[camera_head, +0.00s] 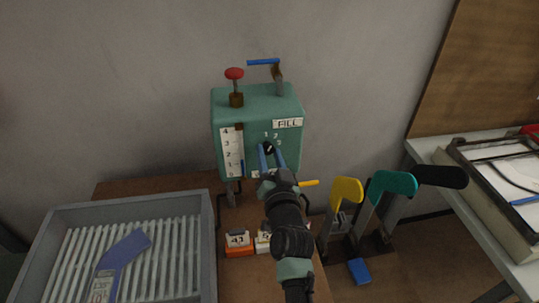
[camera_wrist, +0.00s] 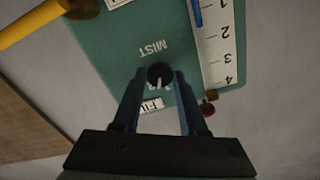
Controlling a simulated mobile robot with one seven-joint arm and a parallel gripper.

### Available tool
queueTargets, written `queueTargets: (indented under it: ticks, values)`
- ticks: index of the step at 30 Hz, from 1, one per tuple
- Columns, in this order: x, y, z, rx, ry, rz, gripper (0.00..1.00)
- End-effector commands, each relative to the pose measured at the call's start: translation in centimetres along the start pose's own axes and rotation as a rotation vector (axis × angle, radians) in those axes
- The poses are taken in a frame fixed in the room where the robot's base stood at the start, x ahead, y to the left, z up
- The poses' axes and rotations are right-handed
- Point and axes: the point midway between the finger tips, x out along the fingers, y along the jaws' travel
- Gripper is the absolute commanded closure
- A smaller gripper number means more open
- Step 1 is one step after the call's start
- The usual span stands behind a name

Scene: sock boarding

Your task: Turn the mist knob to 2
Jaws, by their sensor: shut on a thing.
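The mist knob (camera_head: 268,148) is a small black round knob on the front of the green box (camera_head: 257,103). It also shows in the wrist view (camera_wrist: 159,75), upside down, with a white pointer line and the word MIST beside it. Small numerals 1, 2 and 3 sit around its upper right in the head view. The pointer aims up toward the numerals; which one it meets I cannot tell. My gripper (camera_head: 271,157) has its two blue fingers on either side of the knob, shut on it. In the wrist view the fingers (camera_wrist: 160,84) partly cover the numerals.
The box carries a level scale (camera_head: 232,153), a FILL label, a red-topped valve (camera_head: 235,74) and a blue-handled valve (camera_head: 265,62). A grey slatted tray (camera_head: 210,240) stands at left. Yellow, teal and black foot-shaped boards (camera_head: 391,183) stand at right. Small numbered blocks (camera_head: 238,243) are below.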

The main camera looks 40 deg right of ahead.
Motion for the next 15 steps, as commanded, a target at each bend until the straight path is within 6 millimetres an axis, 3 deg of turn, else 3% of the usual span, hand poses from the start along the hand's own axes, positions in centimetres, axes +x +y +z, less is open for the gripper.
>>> queueTargets:
  ticks: [15]
  values:
    - [-0.01, 0.03, 0.07, 0.310, -0.002, 0.001, 1.00]
